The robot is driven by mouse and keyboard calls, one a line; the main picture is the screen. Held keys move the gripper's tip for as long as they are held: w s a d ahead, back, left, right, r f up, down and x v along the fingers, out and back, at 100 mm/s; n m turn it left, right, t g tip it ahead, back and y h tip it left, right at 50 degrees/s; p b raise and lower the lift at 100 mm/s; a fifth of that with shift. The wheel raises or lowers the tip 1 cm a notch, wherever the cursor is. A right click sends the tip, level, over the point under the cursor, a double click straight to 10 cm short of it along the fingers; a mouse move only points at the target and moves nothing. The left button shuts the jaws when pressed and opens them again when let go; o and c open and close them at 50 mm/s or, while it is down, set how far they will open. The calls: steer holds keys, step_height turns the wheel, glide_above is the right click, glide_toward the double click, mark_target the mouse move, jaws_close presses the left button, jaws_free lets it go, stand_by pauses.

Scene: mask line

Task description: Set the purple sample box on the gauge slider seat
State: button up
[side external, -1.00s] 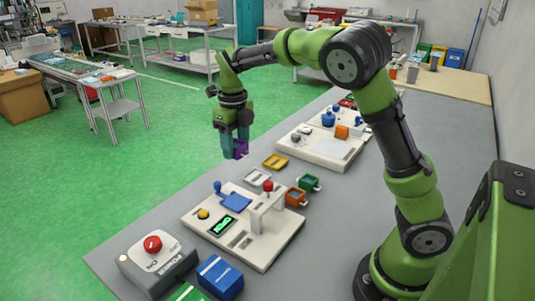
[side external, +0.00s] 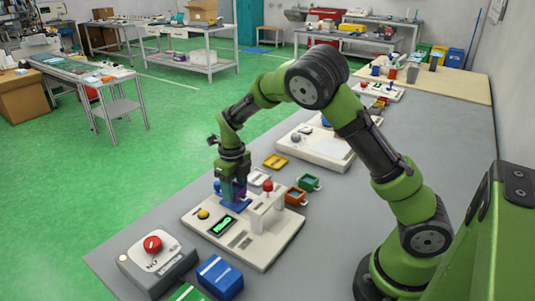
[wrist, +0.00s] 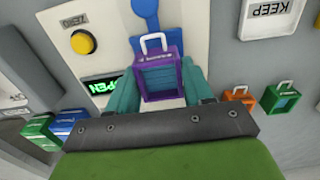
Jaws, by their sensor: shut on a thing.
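My gripper (side external: 233,194) is shut on the purple sample box (wrist: 158,58), an open-topped box with a white handle. In the wrist view the box sits between the two teal fingers (wrist: 160,88). In the side view the fingers hide most of it. The gauge is a white panel (side external: 270,251) with a blue slider seat (side external: 236,207). The box is directly over or at this seat. I cannot tell whether they touch. In the wrist view the blue slider part (wrist: 146,14) shows beyond the box. The green display (wrist: 100,86) reads "OPEN".
A yellow ZERO button (wrist: 80,41) is left of the box. A red-button unit (side external: 154,246) and blue box (side external: 220,277) stand in front.

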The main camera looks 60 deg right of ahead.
steer(key=shift+f, duration=0.75)
steer(key=shift+f, duration=0.15)
steer(key=o, duration=1)
